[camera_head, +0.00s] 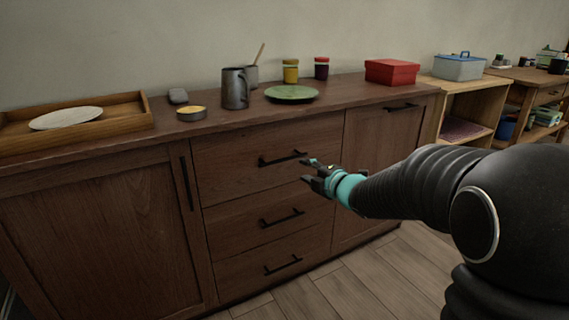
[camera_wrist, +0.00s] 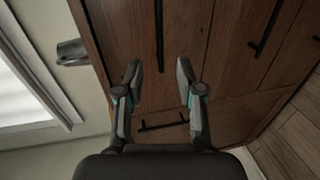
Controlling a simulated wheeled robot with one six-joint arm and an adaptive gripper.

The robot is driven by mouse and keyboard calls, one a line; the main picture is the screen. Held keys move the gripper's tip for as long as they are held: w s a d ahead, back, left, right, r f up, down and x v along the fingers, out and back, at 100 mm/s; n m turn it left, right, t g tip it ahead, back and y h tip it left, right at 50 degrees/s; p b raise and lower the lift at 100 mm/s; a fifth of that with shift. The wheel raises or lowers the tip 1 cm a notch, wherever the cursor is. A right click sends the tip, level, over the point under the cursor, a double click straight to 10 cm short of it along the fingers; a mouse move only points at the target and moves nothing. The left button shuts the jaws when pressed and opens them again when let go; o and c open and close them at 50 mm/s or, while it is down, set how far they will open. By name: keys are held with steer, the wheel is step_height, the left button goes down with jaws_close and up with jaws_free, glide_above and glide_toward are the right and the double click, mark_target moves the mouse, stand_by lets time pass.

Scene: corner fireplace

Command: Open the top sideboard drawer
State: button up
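The brown wooden sideboard (camera_head: 100,245) has a column of drawers in its middle. The top drawer (camera_head: 228,160) is shut flush, with a black bar handle (camera_head: 282,158). In the wrist view this handle (camera_wrist: 159,38) runs upright in the picture, between and beyond the fingertips. My gripper (camera_head: 307,171) is open and empty, in front of the drawer near the handle's right end. Its two fingers also show spread in the wrist view (camera_wrist: 158,72). The exact gap between fingers and handle is hard to tell. The handle seems untouched.
Lower drawers (camera_head: 275,220) and side doors are shut. On top stand a wooden tray (camera_head: 130,121), a metal mug (camera_head: 235,88), a green plate (camera_head: 291,93), jars (camera_head: 290,70) and a red box (camera_head: 391,72). Floor (camera_head: 380,285) in front is clear. Shelves stand right.

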mark_target(284, 160)
steer(key=x, duration=1.4)
steer(key=shift+s, duration=0.1)
jaws_close()
